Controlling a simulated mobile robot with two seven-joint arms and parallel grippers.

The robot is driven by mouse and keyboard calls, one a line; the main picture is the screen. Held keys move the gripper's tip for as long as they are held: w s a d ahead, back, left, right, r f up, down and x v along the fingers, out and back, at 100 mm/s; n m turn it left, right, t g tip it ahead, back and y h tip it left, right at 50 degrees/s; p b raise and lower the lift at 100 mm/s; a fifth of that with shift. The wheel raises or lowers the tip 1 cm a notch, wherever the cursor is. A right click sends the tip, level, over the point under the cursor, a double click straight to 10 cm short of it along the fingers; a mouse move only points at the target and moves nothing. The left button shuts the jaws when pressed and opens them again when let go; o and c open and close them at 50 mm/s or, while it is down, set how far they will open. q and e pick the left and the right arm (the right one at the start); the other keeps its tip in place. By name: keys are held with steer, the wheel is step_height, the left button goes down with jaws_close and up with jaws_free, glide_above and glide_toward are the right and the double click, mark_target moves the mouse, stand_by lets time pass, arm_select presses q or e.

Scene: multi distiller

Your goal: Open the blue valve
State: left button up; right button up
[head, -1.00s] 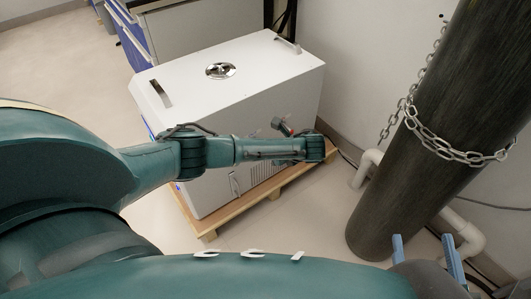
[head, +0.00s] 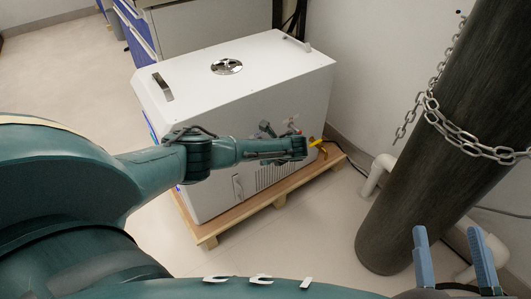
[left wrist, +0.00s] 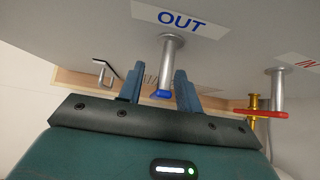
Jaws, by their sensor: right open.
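The blue valve handle (left wrist: 161,94) is at the end of a metal pipe under the "OUT" label on the white machine (head: 225,95). In the left wrist view, my left gripper (left wrist: 159,72) is open, with one finger on each side of the pipe and blue handle. Gaps show between the fingers and the handle. In the head view my left arm hides most of this gripper, and I cannot make out the blue handle there. My right gripper (head: 453,262) is open and empty at the lower right, away from the machine.
A red valve handle (left wrist: 262,114) is beside the "IN" label, with a yellow fitting (left wrist: 253,102) next to it. The machine stands on a wooden pallet (head: 240,218). A dark cylinder (head: 440,140) with a chain (head: 460,138) stands at the right. Some floor between is clear.

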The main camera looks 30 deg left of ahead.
arm_select(q)
steer(key=shift+c, duration=0.5)
jaws_close()
